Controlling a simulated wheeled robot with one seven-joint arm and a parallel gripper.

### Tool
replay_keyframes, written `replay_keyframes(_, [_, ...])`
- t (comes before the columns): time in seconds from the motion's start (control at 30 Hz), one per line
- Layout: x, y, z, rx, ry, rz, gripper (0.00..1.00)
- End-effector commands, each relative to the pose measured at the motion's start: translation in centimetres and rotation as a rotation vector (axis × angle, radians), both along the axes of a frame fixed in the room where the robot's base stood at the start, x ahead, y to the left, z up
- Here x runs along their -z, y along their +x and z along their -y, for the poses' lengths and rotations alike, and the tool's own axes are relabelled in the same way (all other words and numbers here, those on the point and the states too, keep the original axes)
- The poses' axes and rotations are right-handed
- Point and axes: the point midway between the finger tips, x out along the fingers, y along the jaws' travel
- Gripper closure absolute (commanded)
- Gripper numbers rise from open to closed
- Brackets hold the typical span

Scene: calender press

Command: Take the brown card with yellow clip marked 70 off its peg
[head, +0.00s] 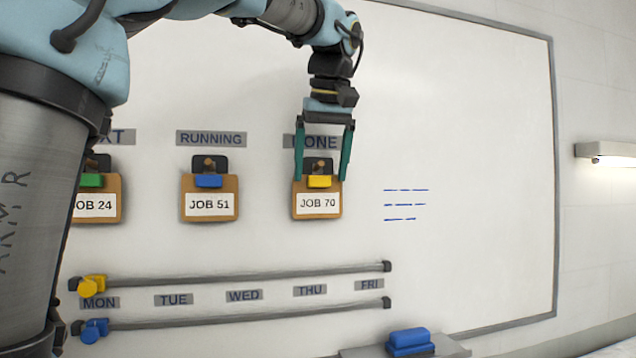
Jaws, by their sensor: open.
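The brown card with the yellow clip (318,204), marked JOB 70, hangs on its peg on the whiteboard under the DONE label. Its yellow clip (320,181) sits at the card's top edge, in front of a dark peg plate (319,165). My gripper (321,180) points down with its two green fingers spread, one to each side of the clip and the card's upper part. It is open, and I cannot tell whether either finger touches the card. The gripper partly covers the DONE label (325,143).
A card with a blue clip, JOB 51 (209,204), hangs to the left. A green-clip card, JOB 24 (98,205), is partly hidden by my arm. Two rails (240,276) with sliders run below. A blue eraser (409,341) lies on the ledge.

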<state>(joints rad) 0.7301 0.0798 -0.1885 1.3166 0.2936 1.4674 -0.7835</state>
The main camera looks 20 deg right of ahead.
Motion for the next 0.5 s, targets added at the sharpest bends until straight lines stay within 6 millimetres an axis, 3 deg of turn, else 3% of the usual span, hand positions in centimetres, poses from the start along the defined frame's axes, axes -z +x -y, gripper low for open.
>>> replay_keyframes(0.33, [0.81,0.31,0.04,-0.001,-0.001,0.0,0.1])
replay_keyframes(0.5, [0.8,0.31,0.04,-0.001,0.0,0.0,0.29])
